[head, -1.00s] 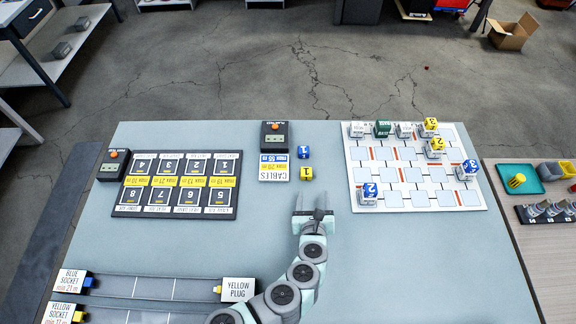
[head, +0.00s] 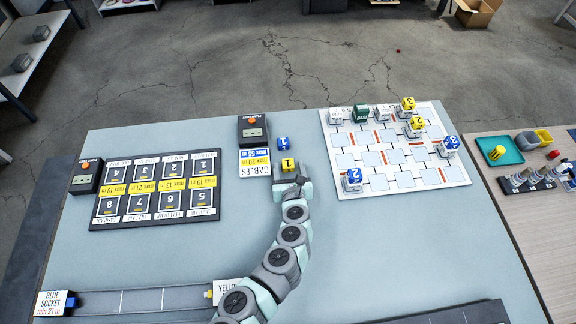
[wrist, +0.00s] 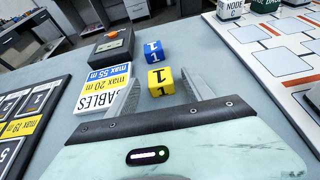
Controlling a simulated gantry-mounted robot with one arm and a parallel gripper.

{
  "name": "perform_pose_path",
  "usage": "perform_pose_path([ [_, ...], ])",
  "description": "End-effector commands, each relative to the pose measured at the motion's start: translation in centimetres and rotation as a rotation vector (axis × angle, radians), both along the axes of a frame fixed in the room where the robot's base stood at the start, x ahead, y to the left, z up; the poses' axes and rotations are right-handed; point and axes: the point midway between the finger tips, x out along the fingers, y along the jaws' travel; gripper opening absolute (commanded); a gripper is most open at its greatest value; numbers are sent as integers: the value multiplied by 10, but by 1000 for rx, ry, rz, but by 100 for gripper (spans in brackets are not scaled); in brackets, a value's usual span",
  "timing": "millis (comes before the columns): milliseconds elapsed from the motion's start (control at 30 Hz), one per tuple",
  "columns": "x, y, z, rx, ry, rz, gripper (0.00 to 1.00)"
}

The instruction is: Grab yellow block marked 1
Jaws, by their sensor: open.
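The yellow block marked 1 (head: 288,164) sits on the grey-blue table beside the cables card. In the wrist view the yellow block (wrist: 160,82) stands between and just beyond my two open fingers, with a clear gap to the right finger. A blue block marked 1 (wrist: 153,51) sits right behind it; it also shows in the head view (head: 284,143). My gripper (head: 292,180) is open and empty, at the near side of the yellow block. The left finger lies close to the cables card (wrist: 104,92).
A black device with an orange button (head: 252,130) stands behind the card. A panel of numbered slots (head: 157,188) lies to the left. A white board (head: 405,182) with several blocks lies to the right. Bare table is open between the gripper and the board.

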Motion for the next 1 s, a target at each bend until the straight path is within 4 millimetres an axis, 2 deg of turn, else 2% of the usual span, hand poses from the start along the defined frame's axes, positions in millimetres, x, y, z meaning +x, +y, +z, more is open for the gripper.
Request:
perform_pose_path([
  [33,7,1,-3,-3,0,6,60],
  [200,21,3,-8,0,-1,1,60],
  [533,24,3,-10,0,0,0,60],
  [1000,24,3,-10,0,0,0,22],
])
